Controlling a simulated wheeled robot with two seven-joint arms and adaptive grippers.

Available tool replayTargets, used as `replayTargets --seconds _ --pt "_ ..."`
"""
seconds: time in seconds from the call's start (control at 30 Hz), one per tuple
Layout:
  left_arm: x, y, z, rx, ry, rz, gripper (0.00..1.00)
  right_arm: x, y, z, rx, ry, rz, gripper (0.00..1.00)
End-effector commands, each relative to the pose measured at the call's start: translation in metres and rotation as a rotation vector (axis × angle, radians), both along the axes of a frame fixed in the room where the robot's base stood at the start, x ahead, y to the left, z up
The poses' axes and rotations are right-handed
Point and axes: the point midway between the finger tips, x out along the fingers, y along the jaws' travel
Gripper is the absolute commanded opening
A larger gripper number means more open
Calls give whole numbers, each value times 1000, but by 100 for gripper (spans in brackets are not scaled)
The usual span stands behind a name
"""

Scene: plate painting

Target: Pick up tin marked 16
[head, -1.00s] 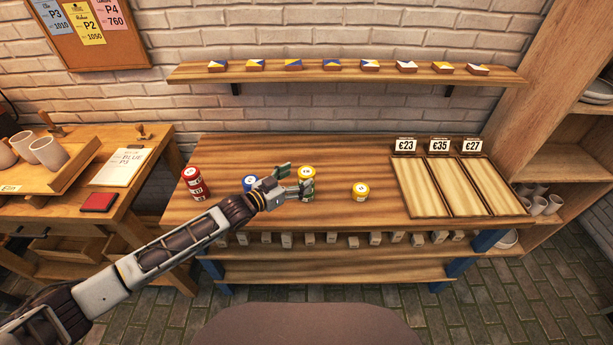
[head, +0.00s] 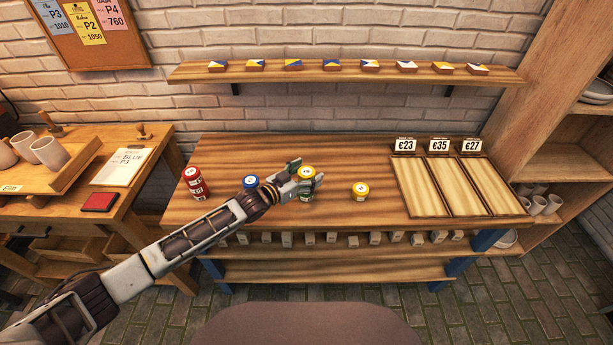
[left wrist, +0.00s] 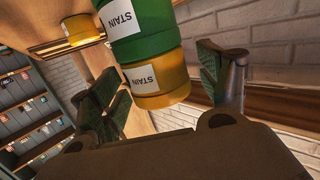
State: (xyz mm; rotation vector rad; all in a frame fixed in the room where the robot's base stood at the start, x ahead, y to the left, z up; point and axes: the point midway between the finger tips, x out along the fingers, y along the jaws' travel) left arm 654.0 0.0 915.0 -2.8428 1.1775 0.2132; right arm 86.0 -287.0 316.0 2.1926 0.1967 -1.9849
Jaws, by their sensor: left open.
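A stack of tins (head: 307,172) with a yellow tin on top stands on the bench, partly hidden by my left gripper (head: 304,174). In the left wrist view the yellow tin (left wrist: 160,82) of the stack sits between the two open fingers, with a gap to the right one. A green tin (left wrist: 145,45) marked STAIN adjoins it. A single yellow tin (head: 360,191) stands to the right. Red tins (head: 194,183) are stacked at the left. I cannot read 16 on any tin. My right gripper is not in view.
The bench top (head: 340,150) is clear behind the tins. A tray with price cards (head: 430,185) lies at its right end. A wall shelf (head: 350,75) with several small painted blocks hangs above. A side table (head: 60,200) with mugs stands left.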

Motion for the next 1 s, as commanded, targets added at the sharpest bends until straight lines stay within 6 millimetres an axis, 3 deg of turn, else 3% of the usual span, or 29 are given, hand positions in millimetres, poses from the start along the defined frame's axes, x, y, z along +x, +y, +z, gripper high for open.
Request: replayTargets --seconds 0.13,0.53,1.0 --pt "0 0 0 0 0 0 74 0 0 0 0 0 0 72" --pt "0 0 0 0 0 0 23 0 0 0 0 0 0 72" --pt "0 0 12 -2 -3 -1 23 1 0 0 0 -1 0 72"
